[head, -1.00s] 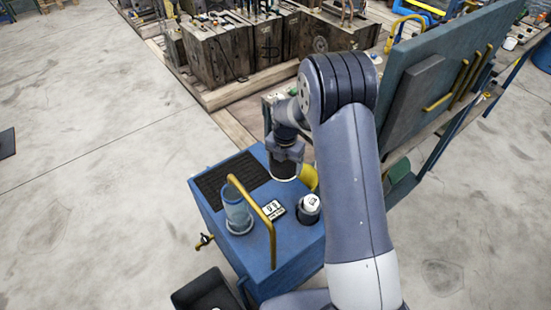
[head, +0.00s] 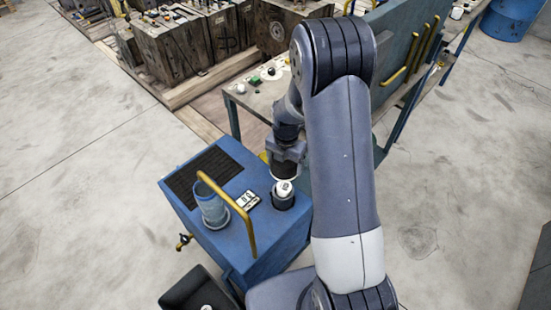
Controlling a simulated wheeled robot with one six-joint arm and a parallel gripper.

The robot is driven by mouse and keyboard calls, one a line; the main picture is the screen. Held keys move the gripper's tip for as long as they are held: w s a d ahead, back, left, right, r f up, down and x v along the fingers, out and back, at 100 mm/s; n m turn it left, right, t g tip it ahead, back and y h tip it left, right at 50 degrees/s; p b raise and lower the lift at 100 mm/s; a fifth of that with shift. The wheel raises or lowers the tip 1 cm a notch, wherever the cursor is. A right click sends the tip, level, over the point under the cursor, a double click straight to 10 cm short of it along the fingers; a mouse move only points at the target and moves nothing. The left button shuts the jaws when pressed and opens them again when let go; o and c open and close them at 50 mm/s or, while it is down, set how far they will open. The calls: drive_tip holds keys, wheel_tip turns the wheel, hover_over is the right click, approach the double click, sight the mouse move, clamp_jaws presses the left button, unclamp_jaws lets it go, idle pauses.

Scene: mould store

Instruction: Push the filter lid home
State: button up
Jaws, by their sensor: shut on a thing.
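My gripper (head: 286,157) points down over the right part of the blue box-shaped unit (head: 227,236). It is shut on a dark round piece with a pale lower rim, which looks like the filter lid (head: 282,173). Just below stands a short dark round housing (head: 281,203) with a white, marked top (head: 284,188). The lid appears above this white top and overlaps it in the picture; whether they touch I cannot tell. My forearm hides the unit's right side.
A yellow handle bar (head: 248,228), a blue-grey cylinder (head: 212,207) and a small display (head: 247,200) stand left of the housing. A dark grille (head: 203,173) covers the back left. A workbench (head: 255,98) stands behind.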

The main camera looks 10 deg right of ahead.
drive_tip(key=b, duration=0.5)
hover_over(284, 185)
drive_tip(key=shift+w+a+f, duration=0.1)
drive_tip(key=shift+f, duration=3.35)
drive_tip(key=shift+f+b, duration=2.05)
drive_tip(key=shift+f, duration=0.05)
drive_tip(key=shift+f, duration=0.15)
